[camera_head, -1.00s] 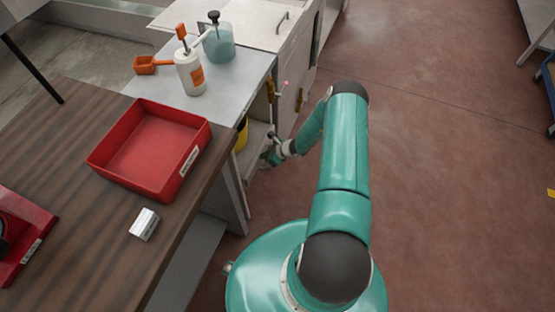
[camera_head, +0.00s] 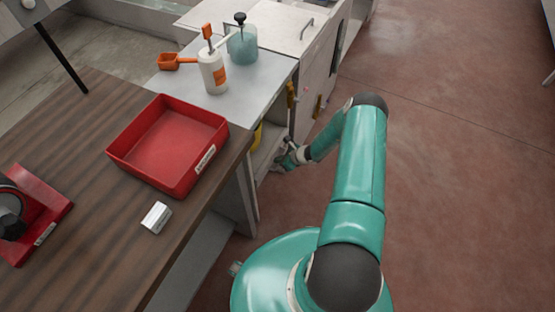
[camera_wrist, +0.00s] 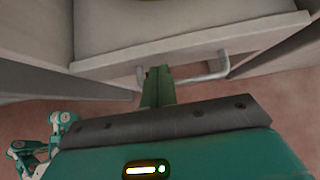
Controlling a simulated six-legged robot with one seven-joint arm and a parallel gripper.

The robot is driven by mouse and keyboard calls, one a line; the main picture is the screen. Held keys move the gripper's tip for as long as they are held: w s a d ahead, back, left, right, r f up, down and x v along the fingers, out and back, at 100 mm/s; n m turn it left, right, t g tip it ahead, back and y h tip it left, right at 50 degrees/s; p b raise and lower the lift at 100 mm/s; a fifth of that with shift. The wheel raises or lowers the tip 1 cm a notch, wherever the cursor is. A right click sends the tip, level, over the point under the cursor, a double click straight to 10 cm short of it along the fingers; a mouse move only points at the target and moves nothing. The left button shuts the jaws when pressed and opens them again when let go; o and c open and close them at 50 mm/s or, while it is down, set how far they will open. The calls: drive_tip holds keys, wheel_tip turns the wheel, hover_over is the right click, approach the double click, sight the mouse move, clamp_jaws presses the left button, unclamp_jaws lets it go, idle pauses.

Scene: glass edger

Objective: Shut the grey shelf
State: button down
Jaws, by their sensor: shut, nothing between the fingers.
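The grey shelf (camera_head: 267,154) shows low in the open bay under the metal worktop, partly hidden by the tables. In the wrist view the grey shelf (camera_wrist: 200,47) fills the upper middle, sitting between two side panels, with a U-shaped metal handle (camera_wrist: 224,66) along its front. My gripper (camera_head: 282,159) is at the shelf's front end. In the wrist view my gripper (camera_wrist: 158,72) is shut, its fingertips at the front edge between the two ends of the handle. Whether they touch the shelf or handle I cannot tell.
A yellow object (camera_head: 257,135) is inside the bay. A white bottle (camera_head: 213,73) and a teal bottle (camera_head: 242,46) stand on the metal worktop (camera_head: 262,82). A red tray (camera_head: 168,144) is on the wooden table (camera_head: 98,112). The red-brown floor (camera_head: 455,150) at right is clear.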

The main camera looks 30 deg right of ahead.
drive_tip(key=s+f+v, duration=0.1)
drive_tip(key=v, duration=1.1)
drive_tip(key=shift+d, duration=0.35)
drive_tip(key=shift+f, duration=0.1)
drive_tip(key=a+r+n+g, duration=0.1)
drive_tip(key=a+r+n, duration=0.35)
drive_tip(key=r, duration=0.75)
drive_tip(key=w+a+r+n+g, duration=0.1)
drive_tip(key=a+r+n, duration=0.4)
drive_tip(key=r, duration=0.7)
drive_tip(key=a+r+n+g, duration=0.1)
drive_tip(key=a+r+n, duration=0.4)
drive_tip(key=r, duration=0.6)
drive_tip(key=s+a+r+n+h, duration=0.2)
drive_tip(key=s+a+r+n, duration=0.1)
drive_tip(key=s+r+n, duration=0.4)
drive_tip(key=s+a+r+n+t+h, duration=0.1)
drive_tip(key=s+a+r+n+h, duration=0.2)
drive_tip(key=s+r+n, duration=0.4)
drive_tip(key=s+a+r, duration=0.1)
drive_tip(key=s+r, duration=0.5)
drive_tip(key=s, duration=0.3)
drive_tip(key=shift+t+h, duration=0.3)
drive_tip(key=shift+r, duration=0.15)
